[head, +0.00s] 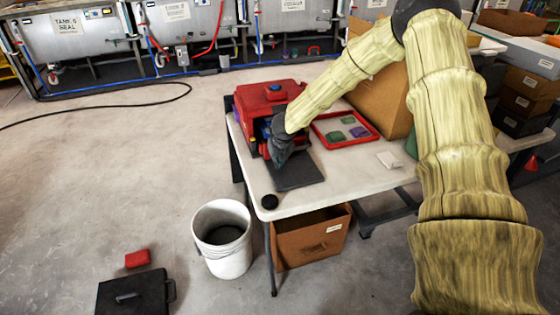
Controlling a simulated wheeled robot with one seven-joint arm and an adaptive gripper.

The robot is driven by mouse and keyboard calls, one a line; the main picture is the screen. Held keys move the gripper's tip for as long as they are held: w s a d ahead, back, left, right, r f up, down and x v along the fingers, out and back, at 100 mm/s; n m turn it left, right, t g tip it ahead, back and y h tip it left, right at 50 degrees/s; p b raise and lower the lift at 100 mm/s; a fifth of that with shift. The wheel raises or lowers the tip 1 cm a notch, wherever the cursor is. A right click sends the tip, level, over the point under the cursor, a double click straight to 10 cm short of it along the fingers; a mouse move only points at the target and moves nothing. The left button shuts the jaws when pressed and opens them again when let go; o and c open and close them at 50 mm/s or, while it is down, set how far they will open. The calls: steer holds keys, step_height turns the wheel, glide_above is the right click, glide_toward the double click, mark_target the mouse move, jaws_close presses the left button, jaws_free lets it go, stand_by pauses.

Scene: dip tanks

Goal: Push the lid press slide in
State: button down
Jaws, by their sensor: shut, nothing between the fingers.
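A red machine (272,92), which looks like the lid press, stands at the left end of the white table (345,178). A flat dark plate (298,174) sticks out from its front over the table; it looks like the slide. My gripper (277,160) is shut and empty, pointing down at the front of the press, close to the plate's back left part. I cannot tell whether it touches the plate or the press. My arm and gripper hide part of the press front and its blue part.
A red tray (318,131) with coloured pieces lies right of the press, before a cardboard box (378,85). A white card (389,160) and a black disc (269,202) lie on the table. A white bucket (224,262) stands on the floor near the table's left end.

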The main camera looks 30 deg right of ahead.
steer(key=s, duration=0.3)
steer(key=shift+a+r+b, duration=0.25)
steer(key=shift+a+b, duration=0.05)
steer(key=shift+b, duration=0.1)
steer(key=shift+a+r, duration=0.35)
steer(key=shift+r, duration=0.4)
steer(key=shift+s+r, duration=0.1)
steer(key=shift+r, duration=0.25)
steer(key=v, duration=0.7)
steer(key=shift+d+b, duration=0.2)
steer(key=shift+b, duration=0.15)
steer(key=shift+s, duration=0.2)
